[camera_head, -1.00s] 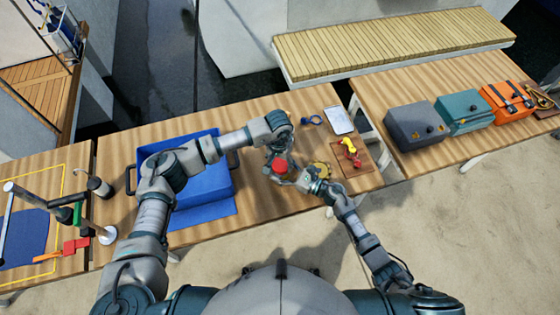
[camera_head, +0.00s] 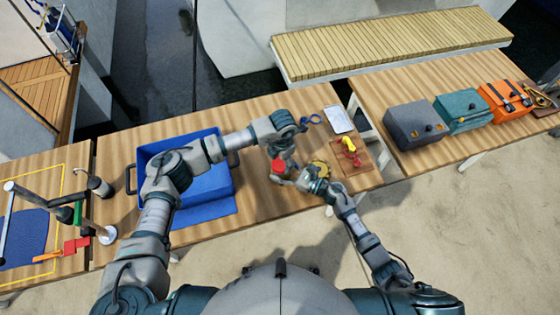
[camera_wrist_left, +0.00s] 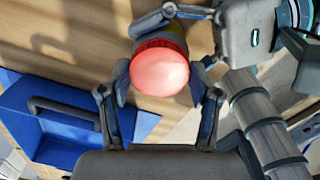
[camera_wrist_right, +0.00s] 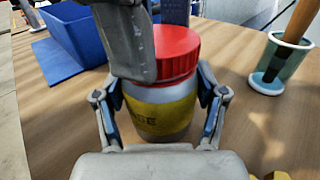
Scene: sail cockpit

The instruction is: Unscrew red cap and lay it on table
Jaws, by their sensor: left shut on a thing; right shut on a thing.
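The jar (camera_wrist_right: 157,110) is grey with a yellow label and stands upright on the wooden table (camera_head: 262,205). Its red cap (camera_wrist_right: 178,52) sits on top; it also shows in the head view (camera_head: 278,165) and the left wrist view (camera_wrist_left: 160,72). My left gripper (camera_wrist_left: 160,82) is shut on the red cap from above, one finger on each side. My right gripper (camera_wrist_right: 160,100) is shut around the jar body, below the cap. Part of the left gripper hides the cap's left side in the right wrist view. No gap shows between cap and jar there.
A blue bin (camera_head: 226,190) stands left of the jar. A teal cup (camera_wrist_right: 282,62) holds a wooden-handled tool. The table front is clear.

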